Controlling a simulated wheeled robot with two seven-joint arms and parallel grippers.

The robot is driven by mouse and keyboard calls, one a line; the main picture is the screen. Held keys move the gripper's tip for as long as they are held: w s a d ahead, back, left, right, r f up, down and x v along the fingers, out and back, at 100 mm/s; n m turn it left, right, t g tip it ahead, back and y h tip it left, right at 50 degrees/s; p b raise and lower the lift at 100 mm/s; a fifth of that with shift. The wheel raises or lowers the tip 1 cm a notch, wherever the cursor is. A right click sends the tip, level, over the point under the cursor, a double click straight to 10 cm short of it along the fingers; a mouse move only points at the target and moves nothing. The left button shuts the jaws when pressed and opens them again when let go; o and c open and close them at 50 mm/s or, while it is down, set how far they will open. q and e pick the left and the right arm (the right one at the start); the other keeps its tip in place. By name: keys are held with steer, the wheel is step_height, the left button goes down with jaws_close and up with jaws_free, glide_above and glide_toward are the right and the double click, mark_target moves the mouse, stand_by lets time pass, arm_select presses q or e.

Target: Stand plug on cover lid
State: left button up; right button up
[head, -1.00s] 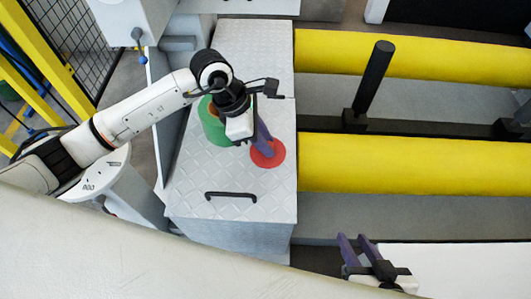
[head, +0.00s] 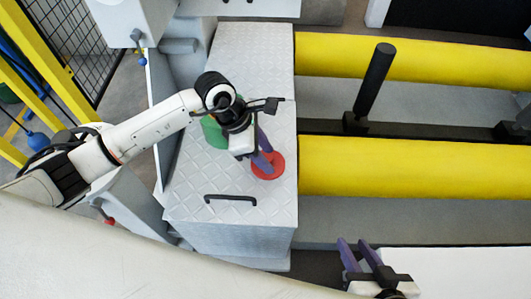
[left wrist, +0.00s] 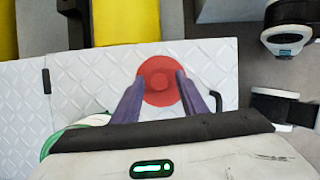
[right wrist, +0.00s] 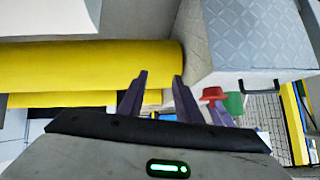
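The red plug (head: 267,169) has a wide round flange. It is at the right side of the grey diamond-plate cover lid (head: 195,185). My left gripper (head: 267,158) reaches down to it from above. In the left wrist view the plug (left wrist: 158,72) sits between the two purple fingers, which close on its raised middle. The flange looks level with the lid, but I cannot tell whether it touches. My right gripper (head: 356,252) is open and empty, away to the lower right.
A green roll (head: 213,133) stands on the lid, left of the plug and partly hidden by my left arm. A black handle (head: 231,198) lies near the lid's front edge. Yellow rollers (head: 400,165) and a black post (head: 373,80) are on the right.

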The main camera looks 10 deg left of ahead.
arm_select(q)
steer(key=p+v, duration=0.2)
steer(key=v, duration=1)
steer(key=shift+p, duration=0.35)
steer(key=shift+r, duration=0.1)
stand_by(0.5)
